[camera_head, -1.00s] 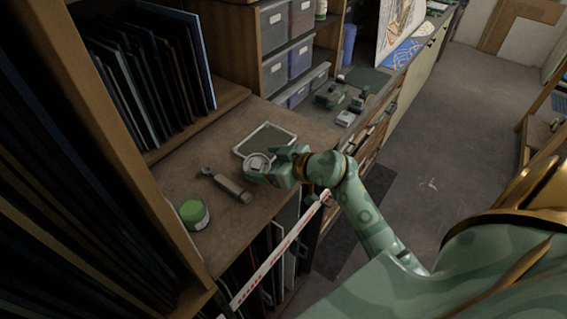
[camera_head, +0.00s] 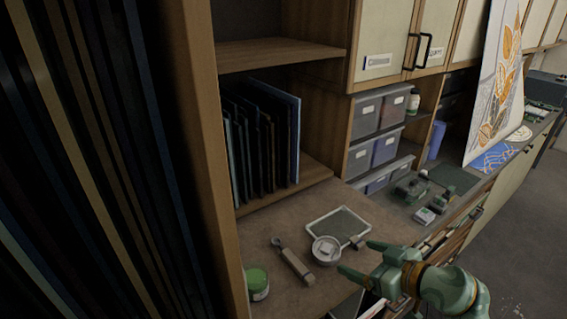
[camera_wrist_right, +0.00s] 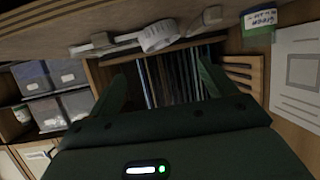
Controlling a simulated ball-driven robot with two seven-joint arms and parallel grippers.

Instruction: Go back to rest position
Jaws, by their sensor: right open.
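My right gripper (camera_head: 356,256) is open and empty at the front edge of the wooden worktop (camera_head: 235,238). Its two fingers point left towards the worktop and also show spread in the right wrist view (camera_wrist_right: 160,80). A round pale item like a tape roll (camera_head: 326,249) lies on the worktop just beyond the fingertips, apart from them, at the near edge of a framed glass pane (camera_head: 342,224). My left gripper is not in view.
Dark upright panels (camera_head: 265,140) fill the rack behind. Grey bins (camera_head: 366,117) sit in shelves to the right. Floor (camera_head: 500,240) at right is clear.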

